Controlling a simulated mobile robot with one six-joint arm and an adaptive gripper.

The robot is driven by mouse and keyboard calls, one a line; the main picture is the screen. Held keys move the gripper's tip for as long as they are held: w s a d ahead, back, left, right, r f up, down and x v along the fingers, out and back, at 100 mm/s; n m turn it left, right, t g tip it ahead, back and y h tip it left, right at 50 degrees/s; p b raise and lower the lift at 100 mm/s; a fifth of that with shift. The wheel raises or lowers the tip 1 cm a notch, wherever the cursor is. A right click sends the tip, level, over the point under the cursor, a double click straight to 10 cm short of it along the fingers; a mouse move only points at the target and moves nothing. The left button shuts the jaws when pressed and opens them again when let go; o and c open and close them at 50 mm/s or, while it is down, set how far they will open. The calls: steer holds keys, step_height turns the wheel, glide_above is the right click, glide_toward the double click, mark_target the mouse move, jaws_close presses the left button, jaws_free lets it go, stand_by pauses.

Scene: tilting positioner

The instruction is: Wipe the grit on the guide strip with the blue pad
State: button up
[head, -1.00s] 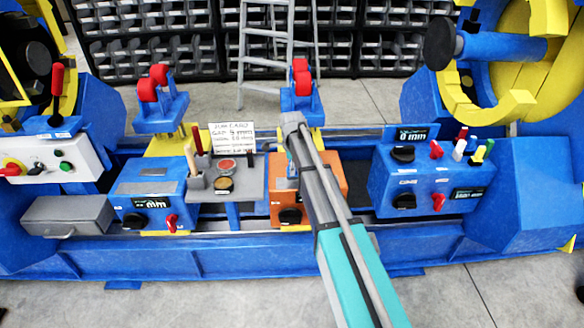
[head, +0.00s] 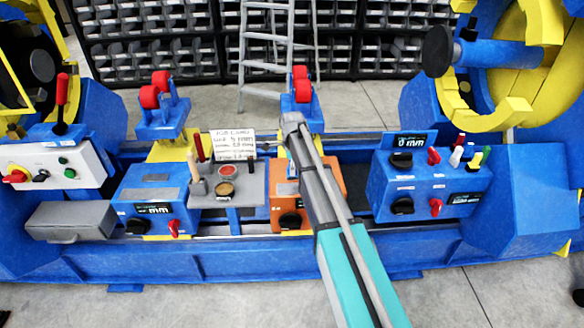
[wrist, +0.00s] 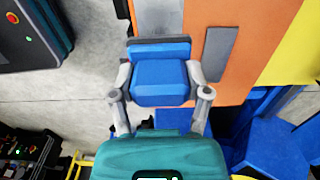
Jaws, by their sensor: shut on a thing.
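In the wrist view, my gripper (wrist: 160,88) is shut on the blue pad (wrist: 160,80), with one grey finger on each side of it. The pad's far edge lies over or near an orange surface (wrist: 220,18). I cannot tell whether it touches. Two grey strips show on that surface: one (wrist: 160,16) straight beyond the pad, the other (wrist: 219,54) to its right. I cannot tell which is the guide strip, and no grit can be made out. In the head view, my arm partly covers the orange box (head: 328,178) and hides my fingers.
Left of the orange box, a grey tray (head: 250,196) holds pots and upright handles, with a white job card (head: 233,144) behind. A blue control box (head: 430,185) with levers stands to the right. Red rollers (head: 300,82) rise behind my arm.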

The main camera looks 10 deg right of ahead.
steer(key=shift+r+p, duration=0.75)
steer(key=shift+r, duration=0.3)
steer(key=shift+a, duration=0.1)
steer(key=shift+a+f, duration=0.1)
steer(key=shift+a, duration=0.1)
steer(key=shift+s+a, duration=0.1)
steer(key=shift+a, duration=0.65)
steer(key=shift+s+d, duration=0.1)
steer(key=shift+s, duration=0.1)
